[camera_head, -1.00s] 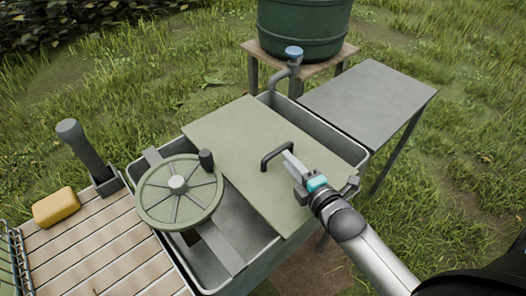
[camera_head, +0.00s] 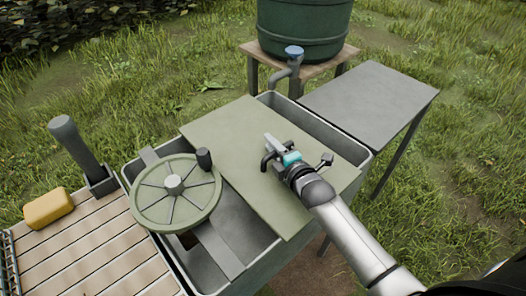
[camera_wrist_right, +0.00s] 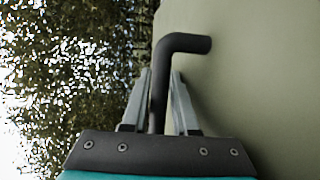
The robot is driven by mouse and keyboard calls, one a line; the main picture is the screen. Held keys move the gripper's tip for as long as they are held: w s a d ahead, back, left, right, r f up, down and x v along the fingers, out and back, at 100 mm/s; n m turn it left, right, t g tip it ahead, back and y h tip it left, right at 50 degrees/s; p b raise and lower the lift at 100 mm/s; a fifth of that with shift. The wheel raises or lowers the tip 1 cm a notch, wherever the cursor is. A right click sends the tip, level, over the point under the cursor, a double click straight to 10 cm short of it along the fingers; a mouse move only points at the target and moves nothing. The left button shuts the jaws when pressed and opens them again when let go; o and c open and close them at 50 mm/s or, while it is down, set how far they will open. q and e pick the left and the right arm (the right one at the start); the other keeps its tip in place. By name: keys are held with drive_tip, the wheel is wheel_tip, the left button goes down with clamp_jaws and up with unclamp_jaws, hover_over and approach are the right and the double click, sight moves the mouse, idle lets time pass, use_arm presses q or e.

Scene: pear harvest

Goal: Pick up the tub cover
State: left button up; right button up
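The tub cover (camera_head: 240,155) is a flat green panel lying across the grey tub (camera_head: 262,268). Its dark bent handle (camera_head: 264,160) stands up near the middle of the panel. My right gripper (camera_head: 275,146) is at the handle and hides part of it. In the right wrist view, the handle (camera_wrist_right: 184,43) passes between the two fingers of the right gripper (camera_wrist_right: 161,78). Small gaps show on both sides of the bar, so the fingers look open around it. My left gripper is in neither view.
A green handwheel (camera_head: 153,203) stands at the tub's near left. A tap (camera_head: 293,55) on the green barrel (camera_head: 303,25) overhangs the far end. A grey side table (camera_head: 370,100) is at right. A yellow block (camera_head: 48,208) lies on the slatted top (camera_head: 88,245).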

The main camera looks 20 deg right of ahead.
clamp_jaws()
idle(0.9)
idle(0.4)
drive_tip(key=shift+r, duration=0.15)
